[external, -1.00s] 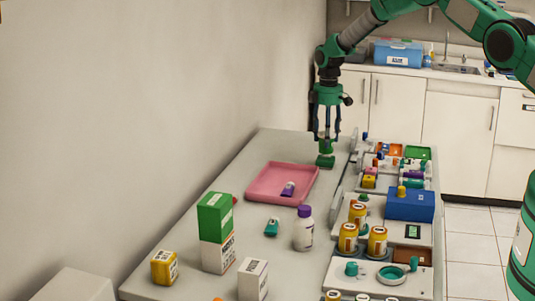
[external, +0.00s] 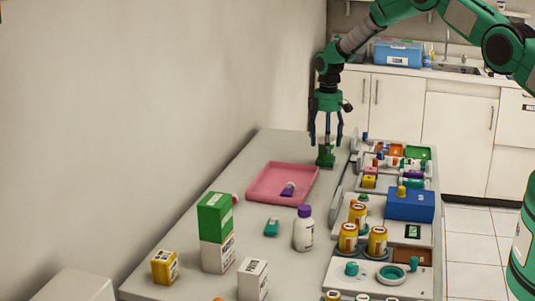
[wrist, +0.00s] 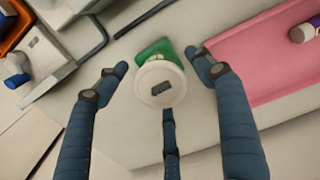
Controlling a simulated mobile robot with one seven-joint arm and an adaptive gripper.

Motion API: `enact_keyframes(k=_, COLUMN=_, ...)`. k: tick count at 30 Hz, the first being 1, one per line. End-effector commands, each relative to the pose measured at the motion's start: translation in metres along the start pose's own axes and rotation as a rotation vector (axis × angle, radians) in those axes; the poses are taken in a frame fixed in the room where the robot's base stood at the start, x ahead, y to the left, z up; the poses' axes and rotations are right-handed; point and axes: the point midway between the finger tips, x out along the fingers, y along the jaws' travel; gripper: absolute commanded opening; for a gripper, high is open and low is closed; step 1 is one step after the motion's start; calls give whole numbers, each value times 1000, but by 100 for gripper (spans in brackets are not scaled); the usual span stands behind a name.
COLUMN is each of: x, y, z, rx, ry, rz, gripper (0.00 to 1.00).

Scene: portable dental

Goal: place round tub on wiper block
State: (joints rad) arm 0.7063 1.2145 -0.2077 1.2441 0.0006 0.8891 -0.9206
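The round tub (wrist: 159,84), with a white lid and a small dark label, sits on top of the green wiper block (wrist: 154,49) in the wrist view. In the external view the green wiper block (external: 326,161) stands at the far end of the table, beside the pink tray. My gripper (external: 326,142) is just above and around the tub there. In the wrist view my gripper's fingers (wrist: 160,78) are spread, with gaps between them and the tub. The contact under the tub is hidden from above.
The pink tray (external: 263,193) holds a purple-capped tube (external: 288,189). To the right are organiser racks with a blue box (external: 409,205) and several yellow jars. Bottles and cartons stand nearer the front. Bare table lies left of the block.

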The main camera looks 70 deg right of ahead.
Motion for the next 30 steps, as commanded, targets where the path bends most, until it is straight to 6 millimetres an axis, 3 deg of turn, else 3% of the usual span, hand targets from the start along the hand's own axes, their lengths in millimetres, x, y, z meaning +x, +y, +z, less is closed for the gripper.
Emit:
enact_keyframes(k=8, x=-3, y=0, z=0, rx=0, ry=0, rz=0, gripper=68)
enact_keyframes(k=14, x=-17, y=0, z=0, rx=0, ry=1, rz=1, gripper=68)
enact_keyframes(k=30, x=-97, y=1, z=0, rx=0, ry=1, rz=1, gripper=68)
